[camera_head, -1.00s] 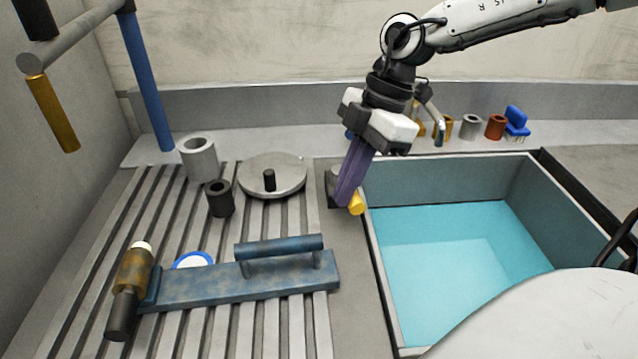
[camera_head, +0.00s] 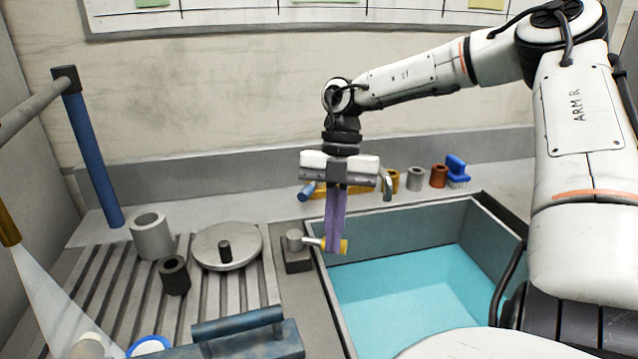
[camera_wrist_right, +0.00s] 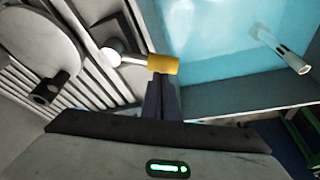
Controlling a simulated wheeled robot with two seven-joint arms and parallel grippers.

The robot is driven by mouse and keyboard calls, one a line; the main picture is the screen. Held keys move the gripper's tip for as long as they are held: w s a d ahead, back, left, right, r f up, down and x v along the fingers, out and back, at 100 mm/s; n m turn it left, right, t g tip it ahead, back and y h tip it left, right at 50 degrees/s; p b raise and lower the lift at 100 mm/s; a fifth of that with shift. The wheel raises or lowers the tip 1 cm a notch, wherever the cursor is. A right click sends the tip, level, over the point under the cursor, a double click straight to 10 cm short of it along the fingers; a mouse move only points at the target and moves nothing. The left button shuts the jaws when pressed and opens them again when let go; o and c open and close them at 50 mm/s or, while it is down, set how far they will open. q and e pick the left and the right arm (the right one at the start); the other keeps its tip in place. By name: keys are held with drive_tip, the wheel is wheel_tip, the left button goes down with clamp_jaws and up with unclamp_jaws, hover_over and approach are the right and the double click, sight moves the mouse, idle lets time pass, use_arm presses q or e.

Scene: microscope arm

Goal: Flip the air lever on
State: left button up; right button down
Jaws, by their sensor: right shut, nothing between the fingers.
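The air lever is a thin metal rod with a yellow end (camera_head: 334,246) on a grey block (camera_head: 294,255) at the sink's left edge. Its rod points right, toward the sink. My right gripper (camera_head: 336,247) is shut and empty, its purple fingers pointing down at the yellow end. In the right wrist view the yellow end (camera_wrist_right: 163,64) lies just beyond the fingertips (camera_wrist_right: 162,84); I cannot tell if they touch. A brass nozzle (camera_head: 8,215) hangs at the far left, with a pale translucent cone (camera_head: 60,305) spreading down from it. My left gripper is not in view.
The blue-water sink (camera_head: 430,283) lies right of the lever. A round metal disc (camera_head: 226,243), a grey cylinder (camera_head: 152,236) and a dark cylinder (camera_head: 173,275) stand on the slatted board at left. A blue handled tool (camera_head: 245,340) is at the bottom. Small cylinders line the back ledge.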

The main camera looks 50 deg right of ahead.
drive_tip(key=shift+w+d, duration=0.15)
drive_tip(key=shift+d, duration=0.5)
idle(0.3)
drive_tip(key=shift+a, duration=0.35)
wheel_tip(320, 180, up, 10)
idle(0.7)
